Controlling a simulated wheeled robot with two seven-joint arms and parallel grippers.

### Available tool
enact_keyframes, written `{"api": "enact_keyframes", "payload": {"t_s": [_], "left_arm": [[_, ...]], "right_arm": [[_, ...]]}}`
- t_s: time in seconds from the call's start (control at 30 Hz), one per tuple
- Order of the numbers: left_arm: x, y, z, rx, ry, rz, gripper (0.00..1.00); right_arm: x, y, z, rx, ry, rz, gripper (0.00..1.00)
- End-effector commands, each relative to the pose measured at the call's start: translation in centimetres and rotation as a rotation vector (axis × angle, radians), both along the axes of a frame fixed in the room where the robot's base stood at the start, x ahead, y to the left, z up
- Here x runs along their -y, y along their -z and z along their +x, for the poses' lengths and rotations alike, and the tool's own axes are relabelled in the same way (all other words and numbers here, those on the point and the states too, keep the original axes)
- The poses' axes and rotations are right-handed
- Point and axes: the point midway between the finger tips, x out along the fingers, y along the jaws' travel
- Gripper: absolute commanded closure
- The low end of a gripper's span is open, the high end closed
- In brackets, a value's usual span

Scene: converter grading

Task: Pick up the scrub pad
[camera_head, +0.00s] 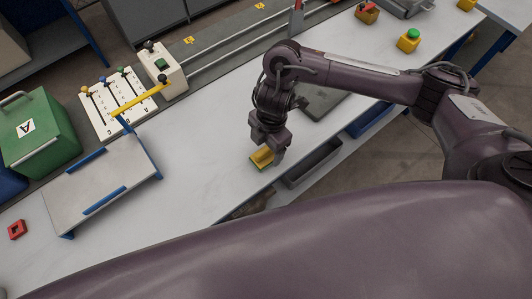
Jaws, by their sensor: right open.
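The scrub pad (257,163), yellow with a green layer, lies on the white table near its front edge. My right gripper (267,155) points down directly over the pad, with its jaws open and the fingers at or around it. The fingers hide part of the pad, and I cannot tell whether they touch it. My left gripper is not in view.
A grey tray with blue edges (85,190) and a green box marked A (38,133) stand at left. A white slider board (112,108) lies behind. A dark bin (312,163) sits below the front edge. The middle tabletop is clear.

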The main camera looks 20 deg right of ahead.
Motion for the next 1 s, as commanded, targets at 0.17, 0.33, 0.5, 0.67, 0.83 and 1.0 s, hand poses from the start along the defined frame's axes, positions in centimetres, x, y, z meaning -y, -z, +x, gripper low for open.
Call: {"api": "enact_keyframes", "payload": {"t_s": [0.17,0.33,0.5,0.67,0.83,1.0], "left_arm": [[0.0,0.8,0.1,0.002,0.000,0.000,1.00],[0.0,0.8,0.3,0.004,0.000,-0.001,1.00],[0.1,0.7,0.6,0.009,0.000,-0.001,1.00],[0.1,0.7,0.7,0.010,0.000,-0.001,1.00],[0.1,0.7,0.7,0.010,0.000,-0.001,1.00],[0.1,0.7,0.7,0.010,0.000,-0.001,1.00]], "right_arm": [[-0.3,2.6,-0.4,-0.003,0.001,0.002,0.25],[-0.4,3.1,-0.4,0.000,0.000,0.002,0.25],[-0.4,3.1,-0.3,0.001,-0.001,0.001,0.26],[-0.4,3.1,-0.3,0.001,-0.001,0.001,0.47],[-0.4,3.1,-0.3,0.000,-0.001,0.002,0.69],[-0.4,3.1,-0.3,0.001,-0.001,0.003,0.77]]}}
